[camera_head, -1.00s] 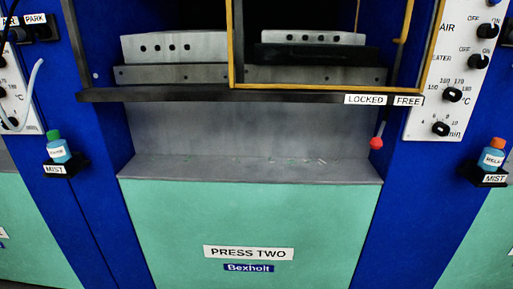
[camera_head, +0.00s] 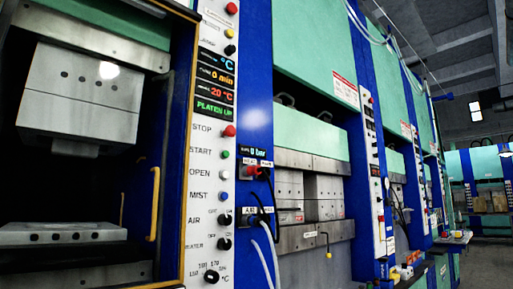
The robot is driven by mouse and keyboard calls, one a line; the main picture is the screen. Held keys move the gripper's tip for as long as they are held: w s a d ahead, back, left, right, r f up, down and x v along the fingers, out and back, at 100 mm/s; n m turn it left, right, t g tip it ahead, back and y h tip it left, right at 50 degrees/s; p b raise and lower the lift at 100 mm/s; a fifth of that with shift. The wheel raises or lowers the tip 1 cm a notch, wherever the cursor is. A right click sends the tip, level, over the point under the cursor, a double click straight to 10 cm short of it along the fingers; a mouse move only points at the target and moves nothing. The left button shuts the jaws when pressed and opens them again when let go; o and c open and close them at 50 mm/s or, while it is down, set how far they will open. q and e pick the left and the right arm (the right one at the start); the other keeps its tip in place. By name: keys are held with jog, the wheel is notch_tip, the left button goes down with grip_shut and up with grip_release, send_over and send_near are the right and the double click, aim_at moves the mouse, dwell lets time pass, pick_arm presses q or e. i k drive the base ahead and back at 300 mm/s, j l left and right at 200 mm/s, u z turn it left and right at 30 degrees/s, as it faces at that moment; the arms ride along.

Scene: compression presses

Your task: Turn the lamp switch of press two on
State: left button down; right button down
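A tall white control panel (camera_head: 213,150) stands to the right of the open press (camera_head: 80,120) at the left. The name plate of this press is out of view. Near the panel's top are a red button (camera_head: 232,8), a small yellow-orange part (camera_head: 229,33) and a black knob (camera_head: 230,49). The labels there are too small to read surely, so I cannot tell which is the lamp switch or how it is set. Lower down are the air knob (camera_head: 223,219) and the heater knob (camera_head: 225,244). Neither of my grippers is in view.
A yellow-edged guard with a yellow handle (camera_head: 154,203) borders the press opening. Grey hoses (camera_head: 266,245) and an air gauge box (camera_head: 257,152) are on the blue post beside the panel. More presses (camera_head: 310,195) run back to the right, with open floor at far right.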

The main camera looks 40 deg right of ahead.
aim_at(230, 49)
jog(key=z, duration=0.8)
